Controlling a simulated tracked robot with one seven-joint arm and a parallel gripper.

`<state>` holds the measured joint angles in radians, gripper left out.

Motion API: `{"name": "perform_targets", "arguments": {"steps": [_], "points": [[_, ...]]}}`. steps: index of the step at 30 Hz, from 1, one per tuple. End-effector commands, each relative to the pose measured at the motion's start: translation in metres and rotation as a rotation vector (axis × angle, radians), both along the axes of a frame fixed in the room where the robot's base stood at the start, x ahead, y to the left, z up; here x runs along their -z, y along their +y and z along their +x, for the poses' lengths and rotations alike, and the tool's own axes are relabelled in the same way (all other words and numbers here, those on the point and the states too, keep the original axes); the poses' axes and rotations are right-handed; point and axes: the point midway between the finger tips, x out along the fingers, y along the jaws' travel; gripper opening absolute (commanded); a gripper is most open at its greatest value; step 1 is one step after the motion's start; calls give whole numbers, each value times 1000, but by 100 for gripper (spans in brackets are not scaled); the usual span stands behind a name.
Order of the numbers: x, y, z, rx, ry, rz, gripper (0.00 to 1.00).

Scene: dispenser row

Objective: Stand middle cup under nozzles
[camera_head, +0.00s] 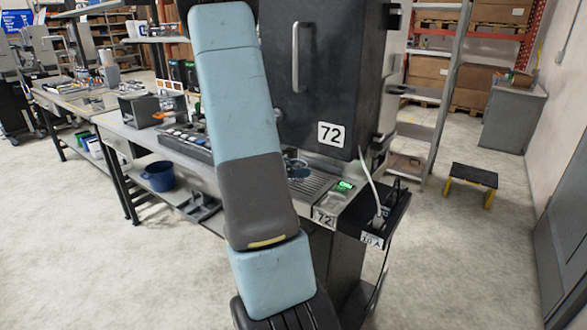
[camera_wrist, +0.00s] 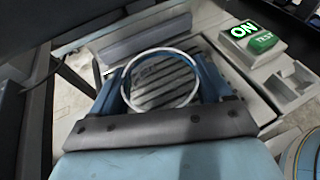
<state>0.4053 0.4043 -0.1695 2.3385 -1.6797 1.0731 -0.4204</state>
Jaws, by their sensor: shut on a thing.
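In the wrist view my gripper (camera_wrist: 160,78) has its two blue fingers closed on opposite sides of a round cup (camera_wrist: 160,106). The cup shows as a pale circular rim seen from above, and stripes of the slotted drip grate (camera_wrist: 222,66) show inside the ring. Whether its base touches the grate I cannot tell. In the head view my arm hides most of the gripper and the cup. The grate (camera_head: 316,184) lies below the dark dispenser (camera_head: 322,75) marked 72. The nozzles do not show clearly in either view.
A lit ON display (camera_wrist: 243,30) and a green TEST button (camera_wrist: 263,42) sit beside the grate. A pale cable hangs at the machine's right side. A bench with a blue bucket (camera_head: 160,176) below stands left. A black step stool (camera_head: 471,176) stands right on open floor.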

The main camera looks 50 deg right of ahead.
Motion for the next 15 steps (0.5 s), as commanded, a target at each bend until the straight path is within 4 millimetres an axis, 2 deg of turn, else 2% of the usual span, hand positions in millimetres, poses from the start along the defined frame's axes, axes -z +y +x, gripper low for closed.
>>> {"name": "perform_targets", "arguments": {"steps": [1, 2, 3, 9, 15], "points": [[1, 0, 0, 0, 1, 0, 49], [1, 0, 0, 0, 0, 0, 79], [1, 0, 0, 0, 0, 0, 83], [1, 0, 0, 0, 0, 0, 100], [1, 0, 0, 0, -1, 0, 100]]}}
